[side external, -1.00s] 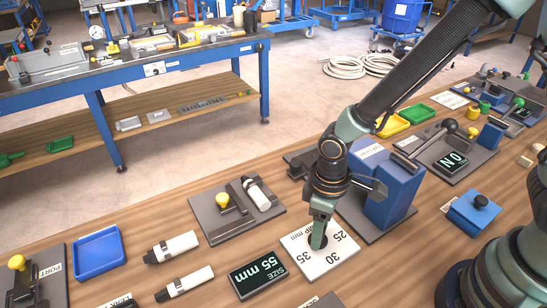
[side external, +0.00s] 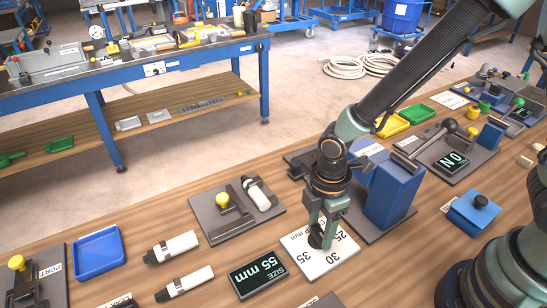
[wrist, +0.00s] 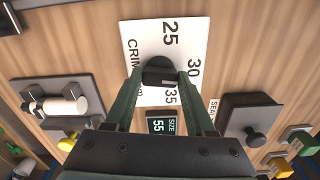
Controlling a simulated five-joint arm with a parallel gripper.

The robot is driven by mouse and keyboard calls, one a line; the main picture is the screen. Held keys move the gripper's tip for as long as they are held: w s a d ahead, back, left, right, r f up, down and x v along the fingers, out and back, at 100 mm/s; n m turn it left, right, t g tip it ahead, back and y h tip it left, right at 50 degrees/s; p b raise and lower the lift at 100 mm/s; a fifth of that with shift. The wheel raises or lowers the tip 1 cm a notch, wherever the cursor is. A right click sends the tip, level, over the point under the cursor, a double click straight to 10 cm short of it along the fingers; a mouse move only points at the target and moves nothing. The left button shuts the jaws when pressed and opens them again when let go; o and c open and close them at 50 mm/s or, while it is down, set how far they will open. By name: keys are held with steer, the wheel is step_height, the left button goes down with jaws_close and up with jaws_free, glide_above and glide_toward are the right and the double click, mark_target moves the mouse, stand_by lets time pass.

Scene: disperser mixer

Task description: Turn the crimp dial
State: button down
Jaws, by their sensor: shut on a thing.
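The crimp dial is a dark round knob (wrist: 158,72) with a raised bar, on a white plate (wrist: 137,32) marked 25, 30 and 35. In the wrist view a small pale mark shows at the right part of the bar; the exact number it points to is unclear. My gripper (wrist: 159,80) is shut on the knob, one finger on each side of it. In the side view my gripper (side external: 321,236) points down onto the plate (side external: 334,260), and its fingers hide part of the knob.
A display reading SIZE 55 mm (side external: 258,273) sits beside the plate. A blue block machine (side external: 390,192) stands close behind my gripper. A grey fixture with a yellow knob (side external: 222,198) and white-bodied tools (side external: 172,246) lie to the left.

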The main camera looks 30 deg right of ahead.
mark_target(320, 231)
steer(key=shift+n, duration=0.6)
steer(key=shift+c, duration=1.2)
jaws_free()
step_height(320, 231, up, 12)
steer(key=shift+r, duration=0.1)
